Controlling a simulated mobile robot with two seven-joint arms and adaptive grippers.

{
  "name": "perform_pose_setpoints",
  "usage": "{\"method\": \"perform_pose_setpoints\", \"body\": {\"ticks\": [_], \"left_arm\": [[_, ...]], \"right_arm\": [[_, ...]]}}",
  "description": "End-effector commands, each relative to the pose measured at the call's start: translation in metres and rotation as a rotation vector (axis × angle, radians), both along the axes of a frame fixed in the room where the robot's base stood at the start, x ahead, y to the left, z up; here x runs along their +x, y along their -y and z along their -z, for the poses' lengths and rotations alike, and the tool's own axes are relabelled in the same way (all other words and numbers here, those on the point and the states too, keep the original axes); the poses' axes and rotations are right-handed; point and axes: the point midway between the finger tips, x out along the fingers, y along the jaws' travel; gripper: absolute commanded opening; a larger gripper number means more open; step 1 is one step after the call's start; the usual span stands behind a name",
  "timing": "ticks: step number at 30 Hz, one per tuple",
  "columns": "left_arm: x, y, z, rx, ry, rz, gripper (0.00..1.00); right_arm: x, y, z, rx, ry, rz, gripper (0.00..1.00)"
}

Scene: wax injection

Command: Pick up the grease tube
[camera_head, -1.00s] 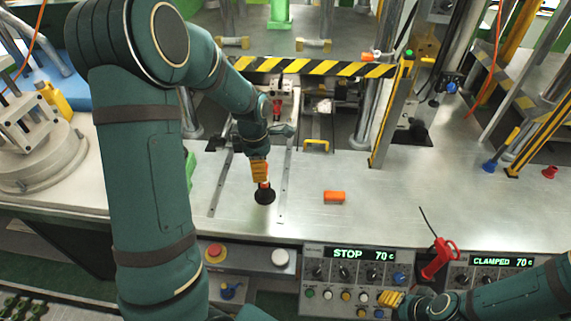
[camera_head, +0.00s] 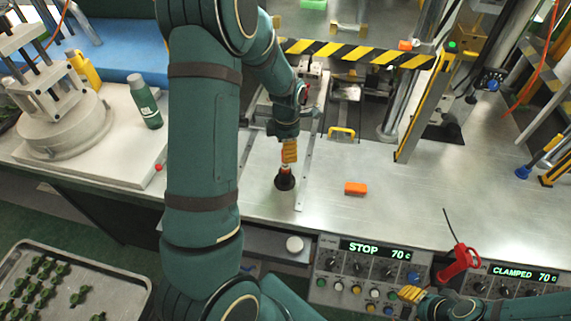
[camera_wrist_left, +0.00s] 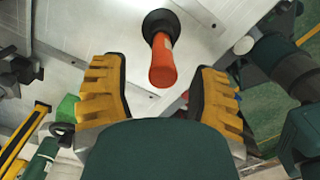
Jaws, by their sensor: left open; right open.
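Which thing is the grease tube is not certain. A dark green bottle with a grey cap (camera_head: 146,101) stands on the white platform at the left; in the left wrist view a green cylinder (camera_wrist_left: 42,160) shows at the lower left. My left gripper (camera_head: 289,151) points down at the steel table, over an orange-red handled tool with a round black base (camera_head: 285,180). In the left wrist view the tool's handle (camera_wrist_left: 162,62) lies between the open fingers (camera_wrist_left: 163,80), with gaps on both sides. My right gripper (camera_head: 412,294) is open at the front panel, near a red tool with a thin black rod (camera_head: 458,264).
An orange block (camera_head: 355,188) lies on the table right of my left gripper. A yellow bottle (camera_head: 88,70) stands at the left beside a grey round fixture (camera_head: 60,130). A striped barrier (camera_head: 355,54) crosses behind. A tray of green parts (camera_head: 140,285) is at lower left. The table's right middle is clear.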

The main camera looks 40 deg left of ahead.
Motion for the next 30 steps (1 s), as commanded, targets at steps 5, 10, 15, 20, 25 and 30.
{"method": "perform_pose_setpoints", "body": {"ticks": [5,10,15,20,25,30], "left_arm": [[-0.005,0.001,0.022,-0.001,-0.004,0.001,0.61],[-0.006,0.001,0.044,0.0,-0.003,0.001,0.61],[-0.005,0.002,0.051,0.0,0.0,0.001,0.61],[-0.005,0.001,0.051,0.0,0.0,0.001,0.61],[-0.005,0.001,0.051,0.0,0.0,0.001,0.1],[-0.005,0.001,0.051,0.0,0.0,0.001,0.0]], "right_arm": [[0.0,0.0,0.0,0.0,0.0,0.0,0.47],[0.0,0.0,0.0,0.0,0.0,0.0,0.47],[0.0,0.0,0.0,0.0,0.0,0.0,0.47],[0.0,0.0,0.0,0.0,0.0,0.0,0.47],[0.0,0.0,0.0,0.0,0.0,0.0,0.47],[0.0,0.0,0.0,0.0,0.0,0.0,0.47]]}}
